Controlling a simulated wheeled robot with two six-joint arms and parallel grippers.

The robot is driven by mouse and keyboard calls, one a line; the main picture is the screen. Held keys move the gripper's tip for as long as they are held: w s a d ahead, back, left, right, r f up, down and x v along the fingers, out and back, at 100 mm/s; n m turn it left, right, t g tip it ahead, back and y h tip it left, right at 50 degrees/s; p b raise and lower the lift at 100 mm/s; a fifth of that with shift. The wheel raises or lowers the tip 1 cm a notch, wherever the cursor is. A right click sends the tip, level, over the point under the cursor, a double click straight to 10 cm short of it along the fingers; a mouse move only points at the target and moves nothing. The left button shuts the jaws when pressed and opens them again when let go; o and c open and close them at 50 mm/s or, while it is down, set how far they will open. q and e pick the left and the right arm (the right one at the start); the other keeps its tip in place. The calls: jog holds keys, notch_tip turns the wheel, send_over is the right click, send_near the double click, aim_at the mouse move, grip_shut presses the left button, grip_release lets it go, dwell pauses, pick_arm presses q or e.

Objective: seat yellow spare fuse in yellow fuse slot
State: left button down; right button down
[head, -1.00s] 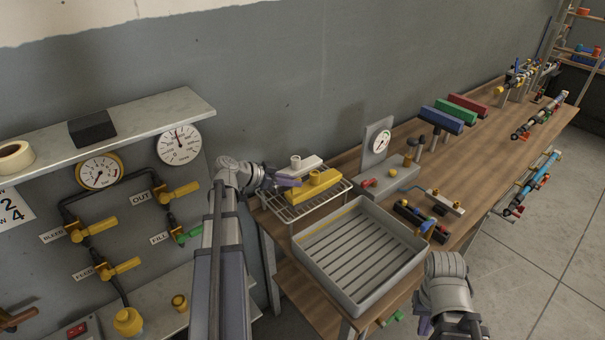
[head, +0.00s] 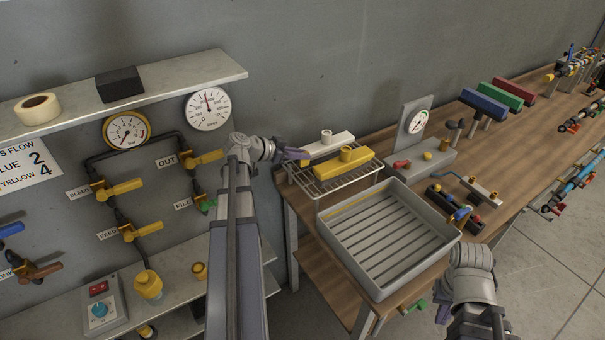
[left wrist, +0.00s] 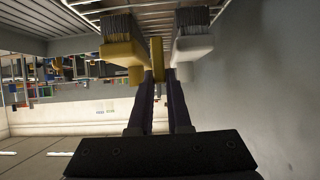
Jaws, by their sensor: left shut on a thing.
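My left gripper (head: 302,158) is at the left edge of the wire rack in the head view, close to the ends of a yellow brush (head: 343,164) and a white brush (head: 328,145). In the left wrist view its purple fingers (left wrist: 158,80) are shut on a small yellow piece (left wrist: 156,58), probably the yellow spare fuse. The yellow brush (left wrist: 122,55) and white brush (left wrist: 192,47) show on either side of it. My right gripper (head: 443,312) is low at the right, mostly hidden behind its own wrist. I cannot make out the yellow fuse slot.
A grey slatted tray (head: 330,235) sits on the wooden bench in front of the wire rack (head: 306,184). A gauge stand (head: 414,124) and a black block with coloured parts (head: 437,198) stand farther right. A pipe panel with yellow valves (head: 128,187) is on the left wall.

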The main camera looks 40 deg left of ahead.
aim_at(300, 166)
pick_arm(q)
jog(key=shift+f, duration=0.5)
pick_arm(e)
jog(key=shift+f, duration=0.5)
